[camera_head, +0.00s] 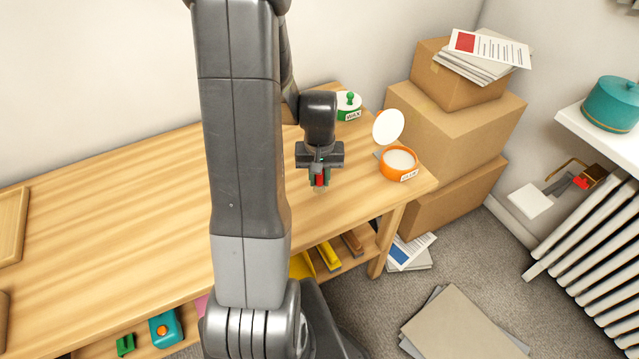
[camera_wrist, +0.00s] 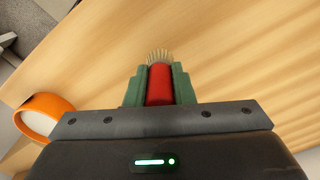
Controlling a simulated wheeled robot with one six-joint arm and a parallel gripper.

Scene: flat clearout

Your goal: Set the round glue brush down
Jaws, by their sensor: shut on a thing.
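My gripper (camera_head: 319,180) is above the right part of the wooden table (camera_head: 150,190). Its green jaws are shut on the round glue brush (camera_wrist: 160,84), a red-handled brush with pale bristles at its end. The brush also shows as a small red piece between the jaws in the head view (camera_head: 319,179). In the wrist view the bristles point away from the gripper, over bare wood. I cannot tell whether the bristles touch the table. Part of the handle is hidden in the jaws.
An orange glue pot (camera_head: 398,164) stands near the table's right end, with a white disc (camera_head: 388,126) upright behind it. A green and white wax pot (camera_head: 347,106) stands at the back. Stacked cardboard boxes (camera_head: 455,110) are right of the table. The table left of my arm is mostly clear.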

